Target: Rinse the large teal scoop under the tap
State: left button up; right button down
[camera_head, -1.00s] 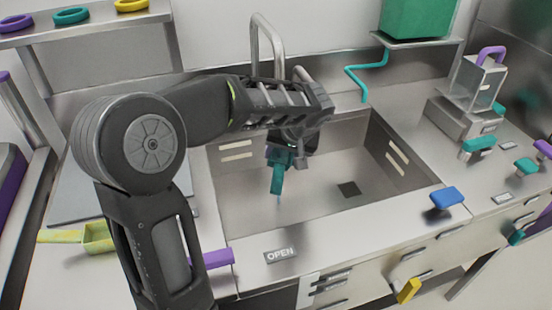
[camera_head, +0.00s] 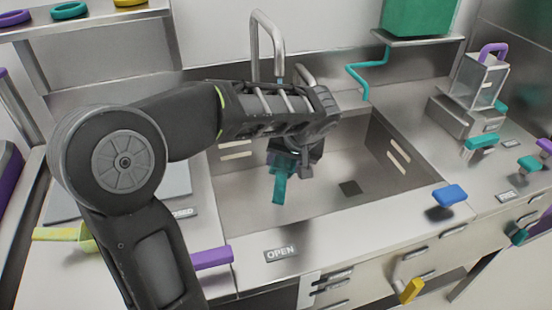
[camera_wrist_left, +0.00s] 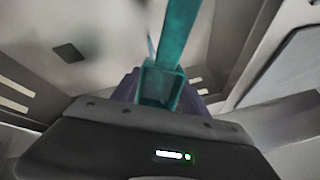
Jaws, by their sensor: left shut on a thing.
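My left gripper (camera_head: 290,162) is over the sink (camera_head: 330,195), pointing down and shut on the teal scoop (camera_head: 280,188). The scoop hangs below the fingers, inside the sink's outline. In the left wrist view the scoop (camera_wrist_left: 178,38) runs up and away from between the dark fingers; its full shape is partly hidden. The tap (camera_head: 267,45) is a curved steel pipe behind the sink; my left forearm hides its lower part. A thin pale streak shows beside the scoop in the wrist view; I cannot tell whether it is water. My right gripper is out of view.
A yellow-green scoop (camera_head: 65,234) lies on the left counter, partly behind my arm. A purple handle (camera_head: 213,257) and an OPEN label (camera_head: 281,253) are at the front edge. A blue handle (camera_head: 449,196) stands right of the sink. A dark drain (camera_head: 350,188) shows in the sink floor.

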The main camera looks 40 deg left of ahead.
aim_at(286, 177)
pick_arm(q)
jog(key=shift+s+d+b, duration=0.8)
jog(key=shift+s+d, duration=0.8)
jog(key=shift+r, duration=0.1)
dwell(0.5)
jog(key=s+d+r+p, duration=0.1)
jog(key=s+d+r, duration=0.2)
jog(key=shift+s+d+r, duration=0.3)
jog(key=shift+r, duration=0.1)
